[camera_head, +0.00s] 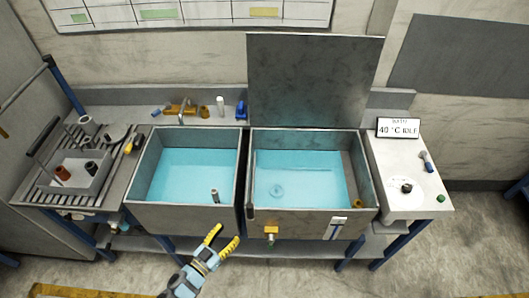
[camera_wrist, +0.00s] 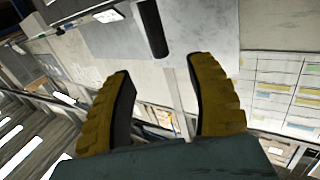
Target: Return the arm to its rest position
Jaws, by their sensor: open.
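My gripper (camera_head: 222,242) has yellow ridged fingers and shows in the head view at the bottom centre, in front of the two basins. Its fingers are spread and nothing is between them. In the wrist view, the gripper (camera_wrist: 162,100) is open, with a wide gap between the two yellow fingers.
The left basin (camera_head: 137,186) and right basin (camera_head: 262,208) hold blue liquid. The right one's grey lid (camera_head: 313,82) stands raised. A tray (camera_head: 50,188) sits at left; a display (camera_head: 398,127) reads 40 °C IDLE. Floor (camera_head: 440,255) at front right is clear.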

